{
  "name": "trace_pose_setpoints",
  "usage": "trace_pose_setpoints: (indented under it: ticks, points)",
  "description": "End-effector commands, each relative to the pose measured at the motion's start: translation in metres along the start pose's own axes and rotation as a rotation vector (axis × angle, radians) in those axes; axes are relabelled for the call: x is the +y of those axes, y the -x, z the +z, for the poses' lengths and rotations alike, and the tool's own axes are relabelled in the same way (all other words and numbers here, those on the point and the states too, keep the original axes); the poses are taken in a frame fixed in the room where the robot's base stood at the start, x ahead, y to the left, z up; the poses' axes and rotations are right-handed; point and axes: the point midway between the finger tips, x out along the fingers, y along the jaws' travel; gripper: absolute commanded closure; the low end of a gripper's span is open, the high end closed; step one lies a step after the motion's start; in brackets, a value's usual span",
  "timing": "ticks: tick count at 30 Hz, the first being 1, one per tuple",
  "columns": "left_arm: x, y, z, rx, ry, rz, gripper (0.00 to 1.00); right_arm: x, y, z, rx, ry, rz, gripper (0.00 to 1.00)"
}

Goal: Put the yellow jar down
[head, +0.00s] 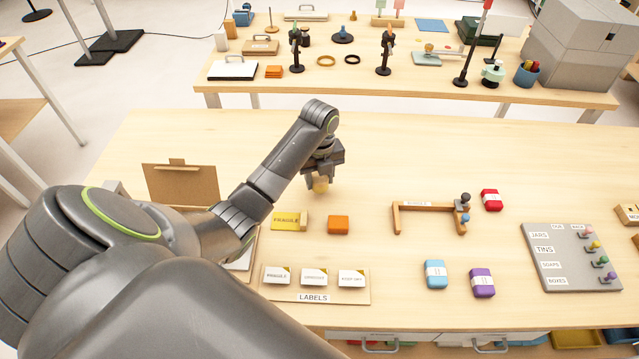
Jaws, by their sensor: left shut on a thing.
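My left gripper (320,177) points down over the near table, behind the orange block. It is shut on the yellow jar (320,185), a small pale-yellow thing mostly covered by the fingers. I cannot tell whether the jar touches the table (400,150) or hangs just above it. My right gripper is not in view.
An orange block (338,225) and a yellow card (287,221) lie in front of the gripper. A wooden bracket (428,205), a red tin (491,200), blue (435,274) and purple (482,283) blocks and a grey board (560,250) stand right. The table behind the gripper is clear.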

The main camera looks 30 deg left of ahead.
Motion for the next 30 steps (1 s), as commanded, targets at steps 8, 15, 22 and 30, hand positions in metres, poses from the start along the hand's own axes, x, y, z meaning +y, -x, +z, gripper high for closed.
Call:
trace_pose_setpoints:
  ticks: [8,15,22,30]
  points:
    - [0.000,-0.020,0.000,0.000,-0.001,0.000,0.83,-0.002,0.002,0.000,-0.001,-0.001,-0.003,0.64]
    - [0.000,-0.022,0.000,0.001,0.000,0.001,0.83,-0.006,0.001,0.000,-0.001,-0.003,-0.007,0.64]
    - [0.000,-0.023,0.000,0.001,0.000,0.001,0.37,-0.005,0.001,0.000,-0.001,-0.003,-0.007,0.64]
    - [0.000,-0.021,0.000,0.000,0.000,0.000,0.37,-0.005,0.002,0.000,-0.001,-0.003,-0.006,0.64]
